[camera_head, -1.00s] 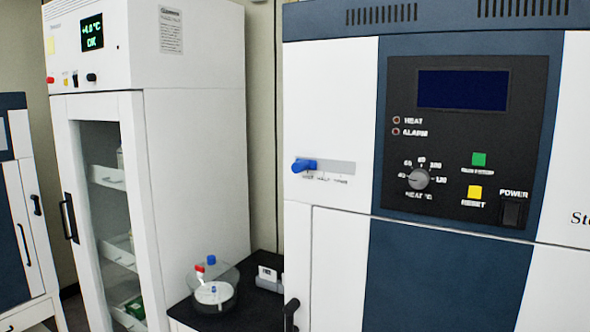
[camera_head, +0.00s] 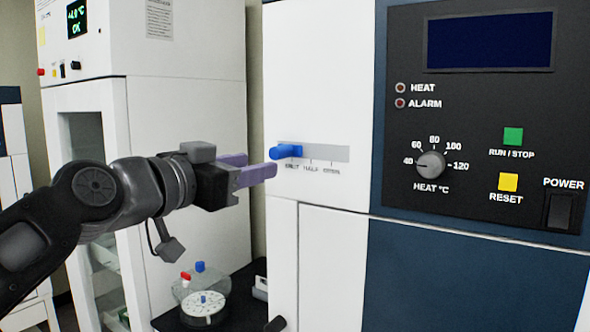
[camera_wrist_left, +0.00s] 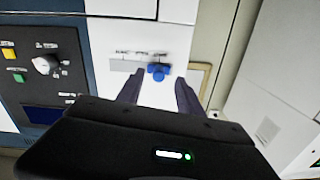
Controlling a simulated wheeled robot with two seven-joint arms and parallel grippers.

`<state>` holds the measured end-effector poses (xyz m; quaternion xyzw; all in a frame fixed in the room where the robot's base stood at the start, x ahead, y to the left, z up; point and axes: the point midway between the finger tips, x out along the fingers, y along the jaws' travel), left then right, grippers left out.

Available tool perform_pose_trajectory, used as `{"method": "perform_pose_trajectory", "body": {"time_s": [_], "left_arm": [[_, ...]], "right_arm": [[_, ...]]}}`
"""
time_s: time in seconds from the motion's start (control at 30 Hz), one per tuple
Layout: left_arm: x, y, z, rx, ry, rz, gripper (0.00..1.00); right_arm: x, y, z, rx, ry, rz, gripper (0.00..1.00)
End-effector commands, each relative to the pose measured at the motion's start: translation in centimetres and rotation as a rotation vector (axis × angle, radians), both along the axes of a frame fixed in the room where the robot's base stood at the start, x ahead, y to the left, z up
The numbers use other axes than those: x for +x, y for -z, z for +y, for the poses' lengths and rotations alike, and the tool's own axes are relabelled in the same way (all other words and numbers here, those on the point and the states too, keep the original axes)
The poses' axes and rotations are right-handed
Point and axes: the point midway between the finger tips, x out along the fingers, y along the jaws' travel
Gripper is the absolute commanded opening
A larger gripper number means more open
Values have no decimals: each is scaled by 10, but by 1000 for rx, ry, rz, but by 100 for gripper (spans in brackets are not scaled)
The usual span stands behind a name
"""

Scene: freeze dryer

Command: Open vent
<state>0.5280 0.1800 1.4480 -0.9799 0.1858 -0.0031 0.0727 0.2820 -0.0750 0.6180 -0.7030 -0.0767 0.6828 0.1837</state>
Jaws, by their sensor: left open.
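The vent slider has a blue knob (camera_head: 286,151) at the left end of a grey plate (camera_head: 325,152) marked "HALF" in the middle, with smaller words at both ends. My left gripper (camera_head: 262,166) is open and empty, its purple fingers pointing at the panel just left of and slightly below the knob. In the left wrist view the blue knob (camera_wrist_left: 159,70) lies ahead of the fingertips (camera_wrist_left: 158,88), between them and apart from them. My right gripper is not in view.
The dark control panel (camera_head: 470,190) with a heat dial (camera_head: 431,165), green and yellow buttons and a power switch is to the right. A tall white cabinet (camera_head: 185,180) stands behind my arm. A clear round vessel (camera_head: 203,305) sits low on a black surface.

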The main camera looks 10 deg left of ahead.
Motion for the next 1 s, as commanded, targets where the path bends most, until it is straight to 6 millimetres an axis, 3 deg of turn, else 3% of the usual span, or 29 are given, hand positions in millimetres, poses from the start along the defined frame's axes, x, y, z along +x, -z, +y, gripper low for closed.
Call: {"method": "perform_pose_trajectory", "body": {"time_s": [0.1, 0.47, 1.0], "left_arm": [[-10, -12, 1, 9, 3, -25, 43], [-5, -11, 0, 7, 3, -21, 43], [59, -12, -26, 5, 3, -19, 43]], "right_arm": [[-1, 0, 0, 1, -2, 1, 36], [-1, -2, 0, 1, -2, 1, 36], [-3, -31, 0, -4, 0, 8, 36]]}}
